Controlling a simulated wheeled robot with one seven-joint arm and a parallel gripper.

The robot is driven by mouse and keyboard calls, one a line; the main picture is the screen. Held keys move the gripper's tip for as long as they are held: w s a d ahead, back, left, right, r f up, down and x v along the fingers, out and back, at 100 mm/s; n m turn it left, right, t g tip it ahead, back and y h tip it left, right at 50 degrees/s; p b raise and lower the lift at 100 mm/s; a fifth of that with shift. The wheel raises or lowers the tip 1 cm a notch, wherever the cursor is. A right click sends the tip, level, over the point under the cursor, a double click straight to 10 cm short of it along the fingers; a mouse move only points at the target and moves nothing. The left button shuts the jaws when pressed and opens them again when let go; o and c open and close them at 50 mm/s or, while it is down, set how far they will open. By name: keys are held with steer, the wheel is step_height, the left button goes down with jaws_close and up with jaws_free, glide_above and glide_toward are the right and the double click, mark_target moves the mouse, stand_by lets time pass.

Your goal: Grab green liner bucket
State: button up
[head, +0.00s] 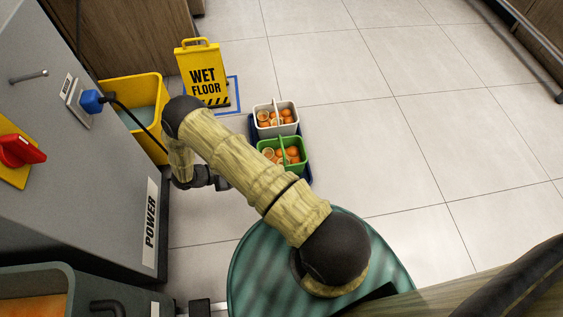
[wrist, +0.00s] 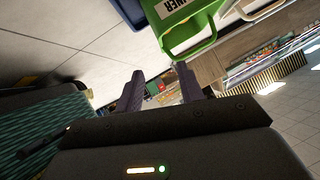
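The green liner bucket (head: 295,164) holds several oranges and has a green handle across it. In the wrist view the green bucket (wrist: 181,17), with a dark-lettered label, shows at the top, beyond my fingertips. My gripper (wrist: 160,84) shows two dark fingers spread apart with nothing between them.
A white bucket (head: 264,107) of oranges stands right behind the green one, both on a dark blue base. A yellow wet floor sign (head: 203,77) and a yellow bin (head: 117,87) stand behind. A grey power cabinet (head: 95,170) is at left. Floor to the right is clear.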

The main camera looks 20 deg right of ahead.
steer(key=b+x, duration=0.5)
steer(key=x, duration=0.5)
steer(key=shift+d, duration=0.25)
steer(key=shift+f, duration=0.1)
steer(key=b+x, duration=0.4)
steer(key=x, duration=0.1)
steer(key=shift+d, duration=0.2)
steer(key=shift+r, duration=0.2)
